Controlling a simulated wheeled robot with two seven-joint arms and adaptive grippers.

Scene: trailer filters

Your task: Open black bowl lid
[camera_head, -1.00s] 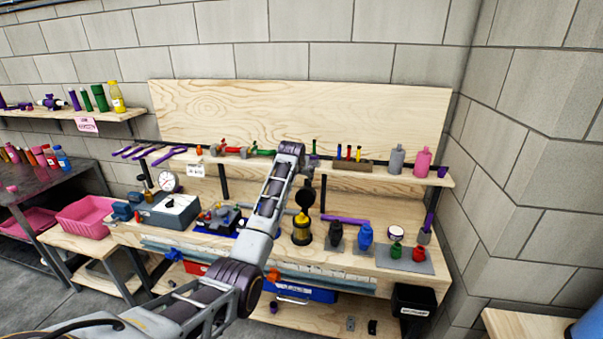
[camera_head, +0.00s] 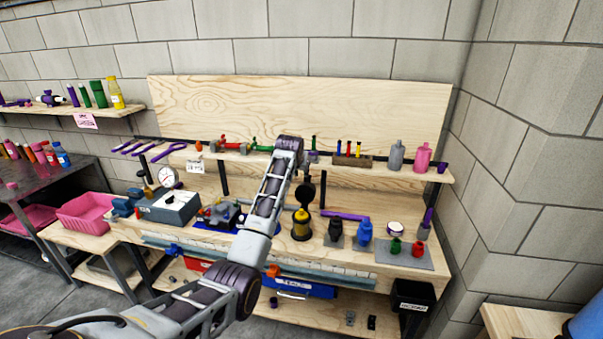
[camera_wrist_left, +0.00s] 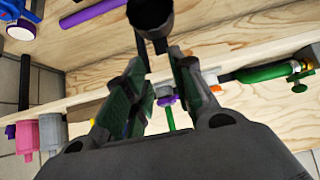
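The black bowl (camera_head: 301,232) stands on the workbench with a yellow filter (camera_head: 301,216) in it. Its round black lid (camera_head: 306,192) stands raised above and behind the filter. My left gripper (camera_head: 307,161) is just above the lid, partly hidden by its own arm. In the left wrist view, the gripper's two fingers (camera_wrist_left: 160,65) are apart with a gap between them. A round black part, seemingly the lid (camera_wrist_left: 152,14), lies just beyond the fingertips. I cannot tell whether they touch it. My right gripper is not in view.
A shelf (camera_head: 375,172) with bottles and small tools runs behind the gripper. A dark jar (camera_head: 336,231) and a blue bottle (camera_head: 365,233) stand right of the bowl. A grey machine (camera_head: 168,206) stands at left. A purple bar (camera_head: 345,216) lies behind the jars.

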